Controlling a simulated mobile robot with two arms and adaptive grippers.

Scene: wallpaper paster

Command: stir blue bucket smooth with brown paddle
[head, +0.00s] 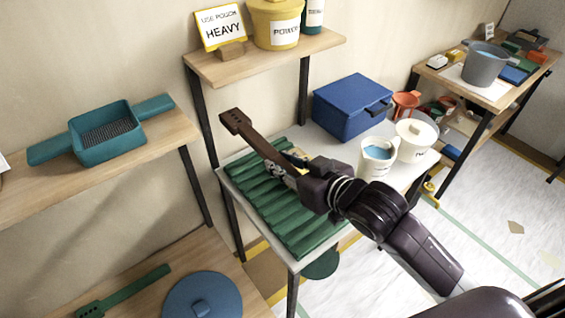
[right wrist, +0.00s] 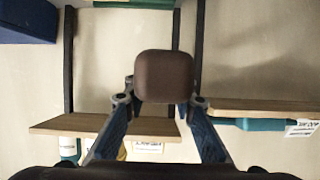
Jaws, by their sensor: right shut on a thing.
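My right gripper (head: 303,182) is shut on the brown paddle (head: 250,135). The paddle slants up to the left above the green ribbed mat, its holed end highest; its brown end also shows between the fingers in the right wrist view (right wrist: 163,76). A grey-blue bucket (head: 484,68) with light blue contents stands on the far right table, well away from the paddle. My left gripper is not in view.
A shelf (head: 262,65) holding a yellow tub is behind the paddle. Open floor (head: 500,225) lies at right.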

